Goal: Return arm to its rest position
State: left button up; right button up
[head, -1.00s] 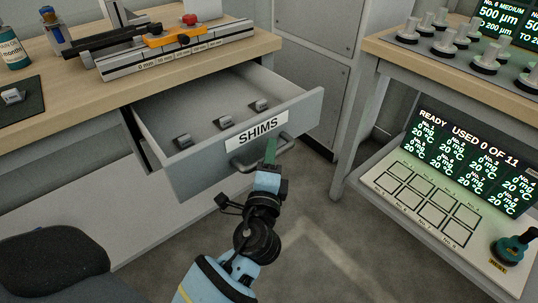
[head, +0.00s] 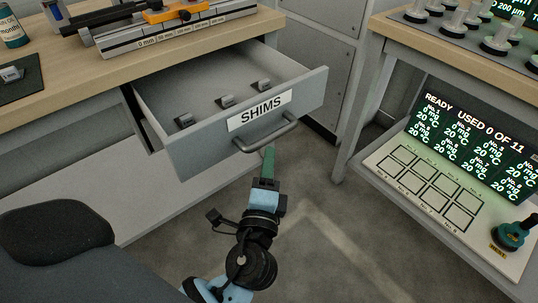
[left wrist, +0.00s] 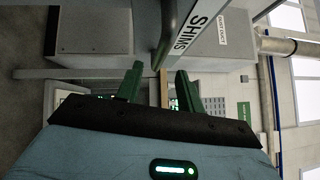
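My left arm comes up from the bottom of the head view. Its left gripper (head: 268,158), with green fingers, is just in front of and below the handle (head: 266,136) of the open SHIMS drawer (head: 190,155). In the left wrist view the two fingers of the left gripper (left wrist: 159,75) stand apart with nothing between them. The drawer handle (left wrist: 166,35) shows beyond the fingertips, clear of them. My right gripper is in neither view.
The drawer holds several small grey shims (head: 227,101). A dark chair (head: 55,245) stands at lower left. A bench (head: 395,25) with a display and a marked panel (head: 450,225) below is on the right. Bare floor (head: 320,230) lies between.

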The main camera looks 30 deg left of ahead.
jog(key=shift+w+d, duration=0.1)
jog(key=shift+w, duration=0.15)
